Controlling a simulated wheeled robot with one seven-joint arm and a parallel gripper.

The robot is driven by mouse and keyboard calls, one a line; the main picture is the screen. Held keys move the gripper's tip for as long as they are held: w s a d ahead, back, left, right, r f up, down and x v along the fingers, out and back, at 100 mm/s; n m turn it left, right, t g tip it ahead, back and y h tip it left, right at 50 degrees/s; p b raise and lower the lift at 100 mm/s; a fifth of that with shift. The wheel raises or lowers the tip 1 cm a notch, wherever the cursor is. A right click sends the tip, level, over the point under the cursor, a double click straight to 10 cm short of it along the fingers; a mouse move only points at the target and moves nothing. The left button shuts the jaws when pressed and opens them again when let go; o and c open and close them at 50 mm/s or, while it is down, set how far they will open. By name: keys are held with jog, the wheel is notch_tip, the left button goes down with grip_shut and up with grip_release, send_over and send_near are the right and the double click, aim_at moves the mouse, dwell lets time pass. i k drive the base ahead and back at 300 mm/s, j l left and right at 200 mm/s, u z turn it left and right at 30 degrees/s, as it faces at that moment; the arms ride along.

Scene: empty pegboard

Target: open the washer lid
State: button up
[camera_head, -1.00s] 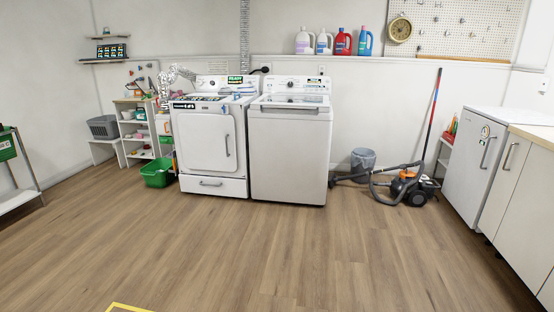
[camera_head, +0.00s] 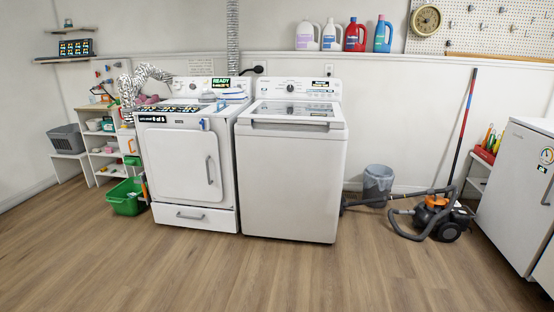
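The washer (camera_head: 289,185) is the white top-loading machine in the middle of the head view, against the back wall. Its lid (camera_head: 295,110) lies shut on top, with a dark glass panel and a pale front edge. The control panel with a dark knob stands behind the lid. My gripper and arm do not show in this view, so whether the gripper is open or shut is hidden.
A white front-door dryer (camera_head: 182,165) stands close at the washer's left. A grey bin (camera_head: 377,183) and a vacuum cleaner (camera_head: 438,215) are on the floor to its right. A green basket (camera_head: 126,197) is far left. The wooden floor (camera_head: 290,280) in front is clear.

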aim_at(314, 112)
jog(key=i, duration=1.9)
jog(key=i+z, duration=0.1)
jog(key=i, duration=0.55)
jog(key=i+j, duration=0.15)
jog(key=i, duration=0.5)
jog(key=i+z, duration=0.15)
jog(key=i, duration=0.45)
